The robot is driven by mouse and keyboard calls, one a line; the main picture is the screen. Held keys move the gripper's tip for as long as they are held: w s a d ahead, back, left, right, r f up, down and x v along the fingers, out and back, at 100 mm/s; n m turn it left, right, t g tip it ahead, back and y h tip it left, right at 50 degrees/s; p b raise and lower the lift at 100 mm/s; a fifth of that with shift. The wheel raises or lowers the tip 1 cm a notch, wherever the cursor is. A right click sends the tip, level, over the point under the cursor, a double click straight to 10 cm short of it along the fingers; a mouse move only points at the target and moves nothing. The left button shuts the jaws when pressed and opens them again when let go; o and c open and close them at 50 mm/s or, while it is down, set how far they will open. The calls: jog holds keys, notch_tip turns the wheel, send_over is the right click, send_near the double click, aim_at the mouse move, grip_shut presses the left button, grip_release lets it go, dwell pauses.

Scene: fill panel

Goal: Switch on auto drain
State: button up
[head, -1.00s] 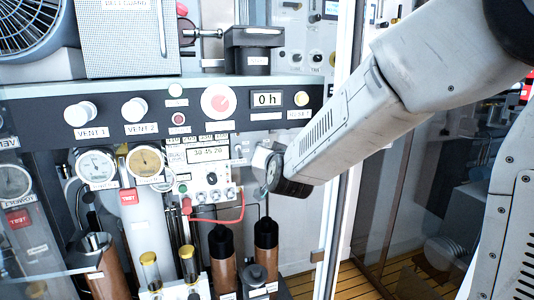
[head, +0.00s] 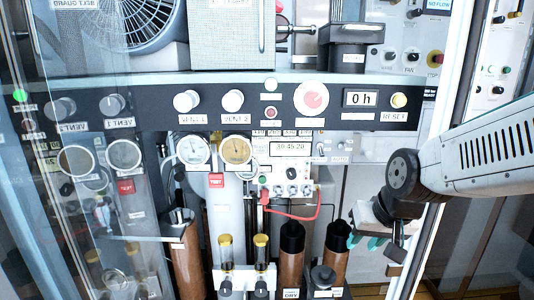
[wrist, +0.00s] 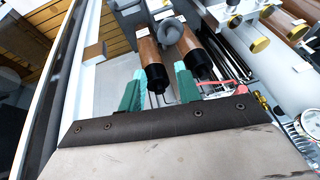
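A small toggle switch (head: 339,147) sits above a label that reads AUTO, on the pale panel below the dark control strip. Another toggle (head: 321,148) is just left of it. They are too small to tell which position they are in. My gripper (head: 365,242) is below and to the right of these toggles, in front of the cabinet opening. Its green fingertips are apart, with nothing between them. In the wrist view my gripper (wrist: 158,92) has its two green fingers spread, with dark-topped brown cylinders beyond them. I cannot make out the AUTO toggle there.
A red cable (head: 300,217) and brown cylinders (head: 291,250) are below. A white post (head: 432,160) stands at the right.

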jog(key=s+d+r+g, duration=0.1)
jog(key=s+d+r, duration=0.1)
jog(key=s, duration=0.8)
jog(key=s+d+r+g+h, duration=0.1)
jog(key=s+d+r+g, duration=0.1)
jog(key=s, duration=0.8)
jog(key=shift+d+r+h, duration=0.3)
jog(key=shift+d+r, duration=0.25)
jog(key=shift+d, duration=0.5)
